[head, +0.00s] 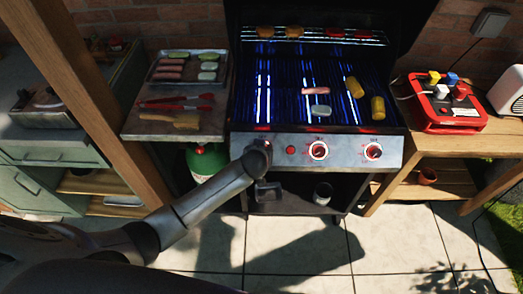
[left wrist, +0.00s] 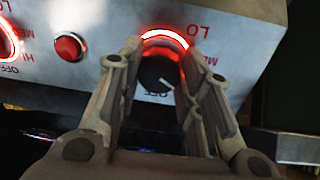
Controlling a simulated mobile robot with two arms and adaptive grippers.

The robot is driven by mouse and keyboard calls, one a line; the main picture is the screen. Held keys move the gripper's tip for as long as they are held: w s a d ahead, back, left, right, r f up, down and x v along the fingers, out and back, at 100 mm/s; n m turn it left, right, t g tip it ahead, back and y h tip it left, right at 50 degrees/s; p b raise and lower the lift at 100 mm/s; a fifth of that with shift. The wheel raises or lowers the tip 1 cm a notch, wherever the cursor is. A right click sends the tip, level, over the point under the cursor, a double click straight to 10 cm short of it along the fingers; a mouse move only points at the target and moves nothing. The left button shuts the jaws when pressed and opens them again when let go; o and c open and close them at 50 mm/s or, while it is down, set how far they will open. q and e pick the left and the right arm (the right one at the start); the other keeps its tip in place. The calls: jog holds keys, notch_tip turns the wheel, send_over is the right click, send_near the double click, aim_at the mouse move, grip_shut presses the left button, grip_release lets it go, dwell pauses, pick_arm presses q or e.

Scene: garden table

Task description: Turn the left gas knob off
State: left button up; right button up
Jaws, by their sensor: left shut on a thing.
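The left gas knob (left wrist: 156,74) is dark and round, with a pale pointer mark and a glowing red ring around it. In the left wrist view its pointer slants to the lower right, beside the upside-down OFF label. My left gripper (left wrist: 162,52) has a finger on each side of the knob and is shut on it. In the head view my left gripper (head: 258,153) is at the left end of the grill's front panel (head: 345,143) and hides this knob. My right gripper is not in view.
The middle knob (head: 318,150) and right knob (head: 373,151) also glow red, and a red button (head: 291,150) sits beside the left one. Food lies on the lit grill. A side shelf (head: 165,126) holds a tray (head: 188,80) and red tongs (head: 176,103). A green gas bottle (head: 205,162) stands below.

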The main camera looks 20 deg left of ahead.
pick_arm(q)
jog(key=shift+r+m+p, duration=0.2)
jog(key=shift+m+p, duration=0.7)
jog(key=m+p, duration=0.2)
jog(key=m, duration=0.1)
jog(key=shift+r+p, duration=0.1)
jog(key=shift+p, duration=0.2)
jog(key=m+p, duration=0.2)
jog(key=m, duration=0.1)
jog(key=shift+m+g, duration=0.3)
jog(key=shift+w+m+p, duration=0.1)
jog(key=shift+m+p, duration=0.4)
jog(key=shift+m, duration=0.8)
jog(key=o, duration=1.1)
jog(key=shift+f, duration=0.2)
jog(key=shift+c, duration=0.2)
